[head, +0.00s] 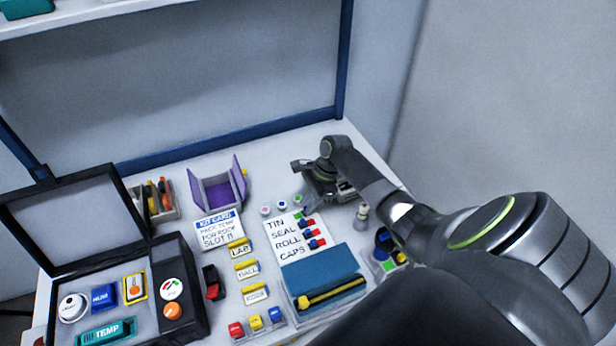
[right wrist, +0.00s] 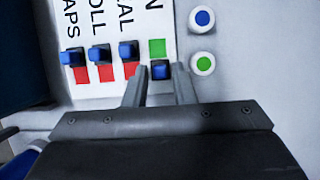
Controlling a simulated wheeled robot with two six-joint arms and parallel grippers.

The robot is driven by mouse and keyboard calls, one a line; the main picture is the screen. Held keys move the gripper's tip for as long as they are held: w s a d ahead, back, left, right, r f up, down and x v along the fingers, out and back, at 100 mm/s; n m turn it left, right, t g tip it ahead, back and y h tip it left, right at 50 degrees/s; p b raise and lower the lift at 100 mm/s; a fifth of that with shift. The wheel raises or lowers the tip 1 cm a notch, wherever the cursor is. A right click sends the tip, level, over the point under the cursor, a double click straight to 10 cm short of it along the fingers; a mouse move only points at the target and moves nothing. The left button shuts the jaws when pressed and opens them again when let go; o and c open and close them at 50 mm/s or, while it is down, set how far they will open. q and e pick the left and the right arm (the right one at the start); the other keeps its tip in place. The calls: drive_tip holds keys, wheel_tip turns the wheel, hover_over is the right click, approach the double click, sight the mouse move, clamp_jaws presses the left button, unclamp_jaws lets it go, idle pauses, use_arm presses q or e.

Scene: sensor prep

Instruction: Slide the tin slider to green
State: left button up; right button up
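The slider card (head: 288,250) lists TIN, SEAL, ROLL and CAPS, each with a blue-knobbed slider. In the right wrist view the tin slider (right wrist: 160,70) has its blue knob at the near end, and its green patch (right wrist: 157,48) shows uncovered beyond it. My right gripper (right wrist: 160,80) is open, with one finger on each side of this knob; a narrow gap seems to show. In the head view my right gripper (head: 312,204) is over the card's upper right, partly hiding the tin row. My left gripper is not in view.
The seal, roll and caps knobs (right wrist: 128,50) sit beside, with red patches showing. Blue and green round buttons (right wrist: 203,63) lie close to the right finger. A blue-topped box (head: 322,272) stands in front of the card; a purple holder (head: 215,192) stands behind left.

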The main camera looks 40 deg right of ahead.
use_arm(q)
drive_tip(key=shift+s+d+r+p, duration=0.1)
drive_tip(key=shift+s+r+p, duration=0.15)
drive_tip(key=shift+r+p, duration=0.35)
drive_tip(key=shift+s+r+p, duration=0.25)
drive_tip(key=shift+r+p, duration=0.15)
drive_tip(key=shift+p, duration=0.25)
use_arm(e)
drive_tip(key=v, duration=1.6)
drive_tip(key=shift+d+r, duration=0.25)
drive_tip(key=shift+d, duration=0.05)
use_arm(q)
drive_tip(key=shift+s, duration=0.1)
use_arm(e)
drive_tip(key=shift+s+f, duration=0.1)
drive_tip(key=shift+s, duration=0.05)
